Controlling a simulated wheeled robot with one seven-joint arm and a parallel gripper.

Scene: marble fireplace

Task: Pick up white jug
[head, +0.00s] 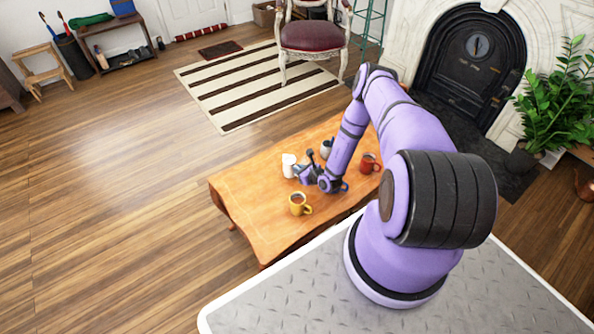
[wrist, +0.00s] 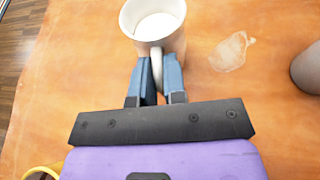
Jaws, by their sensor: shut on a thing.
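The white jug (head: 288,166) is at the left part of the wooden table in the head view. In the wrist view the white jug (wrist: 150,20) is at the top, its open rim facing me and its handle toward me. My gripper (wrist: 158,68) is shut on the handle, with one dark finger on each side. In the head view my gripper (head: 299,172) reaches the jug from the right. I cannot tell whether the jug's base touches the table.
The wooden table (head: 250,210) also bears a yellow mug (head: 297,204) near its front, a red mug (head: 369,163) at right, and a pale grey vessel (head: 326,149) behind my gripper. A blue mug (head: 344,187) is partly hidden by my arm. The table's left end is clear.

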